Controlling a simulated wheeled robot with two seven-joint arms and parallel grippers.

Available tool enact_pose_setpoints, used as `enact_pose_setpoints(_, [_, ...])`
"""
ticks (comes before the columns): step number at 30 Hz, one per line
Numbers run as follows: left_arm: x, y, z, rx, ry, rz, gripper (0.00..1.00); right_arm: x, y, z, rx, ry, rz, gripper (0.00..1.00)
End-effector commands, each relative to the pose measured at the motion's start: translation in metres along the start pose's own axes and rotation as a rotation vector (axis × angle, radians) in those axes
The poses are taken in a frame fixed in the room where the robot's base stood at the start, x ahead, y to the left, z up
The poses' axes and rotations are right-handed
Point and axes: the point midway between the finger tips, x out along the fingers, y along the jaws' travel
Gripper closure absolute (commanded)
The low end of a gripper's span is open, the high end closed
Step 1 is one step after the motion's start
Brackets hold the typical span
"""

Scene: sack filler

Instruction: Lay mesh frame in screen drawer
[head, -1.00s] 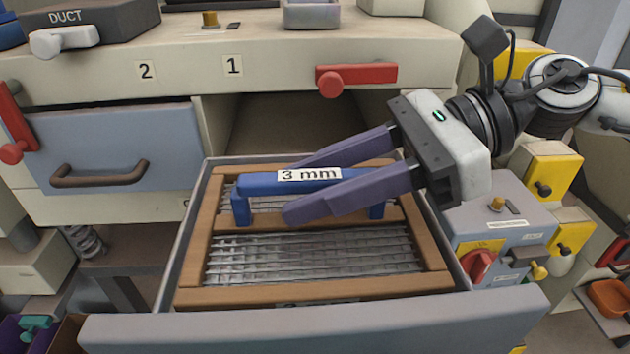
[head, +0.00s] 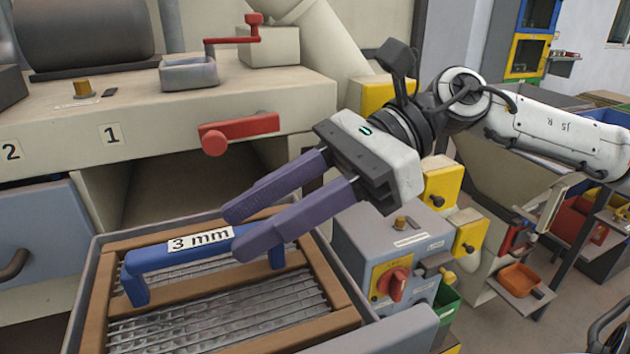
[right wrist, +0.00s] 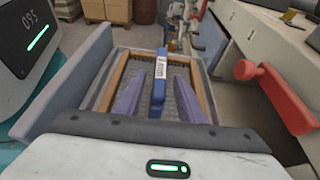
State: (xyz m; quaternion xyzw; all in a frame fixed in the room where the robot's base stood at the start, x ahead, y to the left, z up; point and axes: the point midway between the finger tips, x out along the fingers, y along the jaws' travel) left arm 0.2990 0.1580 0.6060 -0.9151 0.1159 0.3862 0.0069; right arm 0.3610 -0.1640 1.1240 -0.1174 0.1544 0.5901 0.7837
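The mesh frame has a wooden border (head: 325,275), a wire mesh and a blue handle (head: 180,255) labelled "3 mm". It lies flat inside the open grey screen drawer (head: 90,275), below the number 1 on the machine. The drawer's grey front panel shows in the right wrist view (right wrist: 75,80). My right gripper (head: 238,232) is open and empty, its purple fingers apart above the handle's right end. In the right wrist view the handle (right wrist: 161,80) stands between and beyond the fingers. My left gripper is out of view.
A red lever (head: 240,130) sticks out from the machine above the drawer. A grey control box with a red knob (head: 393,284) stands close to the drawer's right side.

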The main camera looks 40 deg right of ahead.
Motion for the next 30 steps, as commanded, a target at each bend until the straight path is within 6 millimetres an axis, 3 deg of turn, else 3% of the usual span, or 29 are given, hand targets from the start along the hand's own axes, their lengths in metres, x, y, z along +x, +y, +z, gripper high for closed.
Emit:
enact_pose_setpoints(9, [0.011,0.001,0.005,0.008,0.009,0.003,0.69,-0.043,-0.002,-0.002,0.0,-0.003,-0.005,0.64])
enact_pose_setpoints(15, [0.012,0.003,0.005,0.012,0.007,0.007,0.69,-0.062,-0.001,-0.001,0.001,0.001,-0.002,0.64])
enact_pose_setpoints(30, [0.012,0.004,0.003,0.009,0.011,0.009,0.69,-0.064,0.0,-0.001,0.002,0.003,0.0,0.64])
